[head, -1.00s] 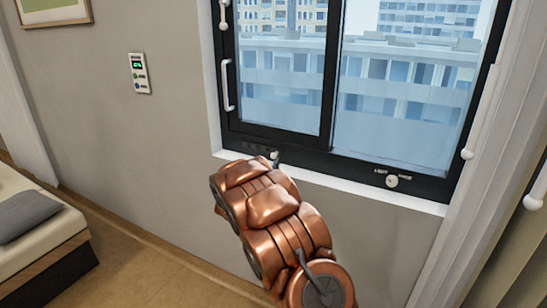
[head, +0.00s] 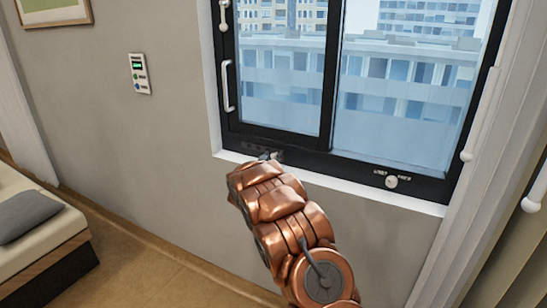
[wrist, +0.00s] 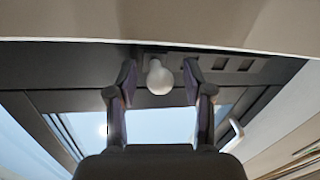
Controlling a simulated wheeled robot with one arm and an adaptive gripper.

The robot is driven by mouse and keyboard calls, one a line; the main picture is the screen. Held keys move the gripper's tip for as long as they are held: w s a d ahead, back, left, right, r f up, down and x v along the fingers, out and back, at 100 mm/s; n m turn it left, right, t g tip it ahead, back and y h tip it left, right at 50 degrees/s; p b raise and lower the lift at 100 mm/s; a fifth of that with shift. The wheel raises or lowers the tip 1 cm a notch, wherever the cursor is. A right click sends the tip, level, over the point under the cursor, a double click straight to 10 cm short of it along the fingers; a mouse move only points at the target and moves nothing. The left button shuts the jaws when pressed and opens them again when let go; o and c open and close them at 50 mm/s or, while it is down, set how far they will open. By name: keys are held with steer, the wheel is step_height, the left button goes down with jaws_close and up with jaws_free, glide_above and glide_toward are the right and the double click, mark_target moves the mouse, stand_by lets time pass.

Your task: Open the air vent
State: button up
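A round white knob (wrist: 159,80) sits on the dark window frame (wrist: 60,65) in the wrist view. Small rectangular slots (wrist: 232,65) lie beside it on the same dark strip, to the right. My gripper (wrist: 159,67) is open, with one finger on each side of the knob and a gap visible on both sides. In the head view my gripper (head: 269,156) is at the lower window frame (head: 350,168), left of its middle. My copper arm hides most of it, and the knob between the fingers cannot be made out there.
A second round white knob (head: 391,182) with small lettering is on the lower frame to the right. A white window handle (head: 228,86) is on the left sash. A white sill (head: 420,206) runs below the frame. A wall panel (head: 140,74) and a bed (head: 40,235) are left.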

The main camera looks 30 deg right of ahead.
jaws_close()
stand_by(0.4)
